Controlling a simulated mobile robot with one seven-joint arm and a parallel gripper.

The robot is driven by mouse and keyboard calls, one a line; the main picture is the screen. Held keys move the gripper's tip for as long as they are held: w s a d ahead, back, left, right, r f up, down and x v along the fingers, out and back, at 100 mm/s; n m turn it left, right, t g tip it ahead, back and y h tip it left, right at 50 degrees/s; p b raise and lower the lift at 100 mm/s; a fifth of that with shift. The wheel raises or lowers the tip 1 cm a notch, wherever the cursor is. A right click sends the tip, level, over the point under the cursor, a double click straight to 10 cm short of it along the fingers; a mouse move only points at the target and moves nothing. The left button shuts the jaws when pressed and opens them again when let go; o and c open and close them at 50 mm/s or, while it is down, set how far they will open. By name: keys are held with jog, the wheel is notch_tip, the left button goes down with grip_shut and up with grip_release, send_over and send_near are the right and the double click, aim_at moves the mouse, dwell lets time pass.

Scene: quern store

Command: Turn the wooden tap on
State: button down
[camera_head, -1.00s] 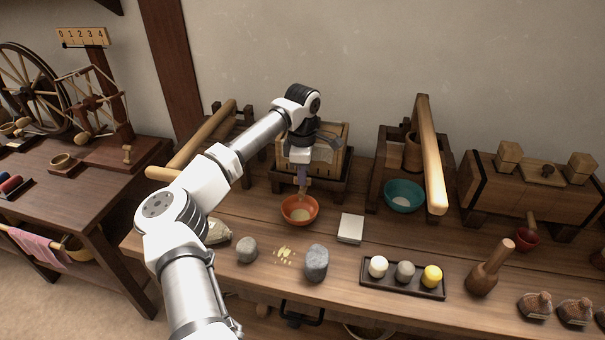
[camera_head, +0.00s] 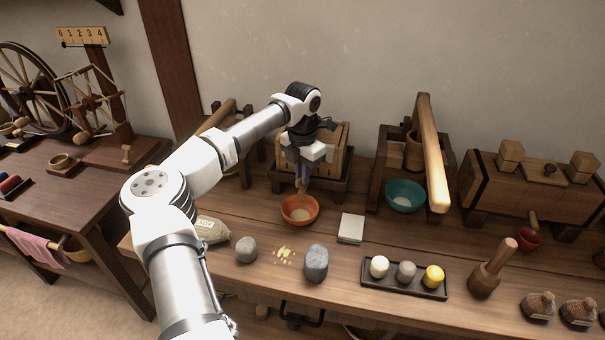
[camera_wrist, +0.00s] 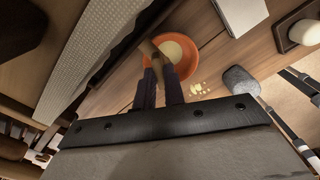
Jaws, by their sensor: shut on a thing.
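A wooden box on a dark stand (camera_head: 340,157) is at the back middle of the bench. A small wooden tap (camera_wrist: 149,47) sticks out at its front, over the rim of an orange bowl (camera_head: 299,210). The bowl holds something pale and also shows in the wrist view (camera_wrist: 188,65). My gripper (camera_head: 303,181) is in front of the box, pointing down. In the wrist view its two dark fingers (camera_wrist: 160,78) are close together at the tap, shut on it. The fingers hide part of the tap, and its exact turn is hard to tell.
A white block (camera_head: 351,228), a grey stone (camera_head: 316,263) and a smaller stone (camera_head: 246,249) lie nearby. A teal bowl (camera_head: 404,196) stands under a lever press (camera_head: 432,150) to the right. A barrel-like chest (camera_head: 520,192) has its own spout over a red cup (camera_head: 528,239).

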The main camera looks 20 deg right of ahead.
jog(key=n, duration=0.5)
jog(key=shift+n+b, duration=0.35)
jog(key=shift+n, duration=0.05)
dwell(0.4)
jog(key=c, duration=1.5)
grip_release()
jog(key=shift+r, duration=0.1)
notch_tip(320, 180, up, 14)
jog(key=shift+f+b, duration=0.15)
jog(key=shift+b, duration=0.5)
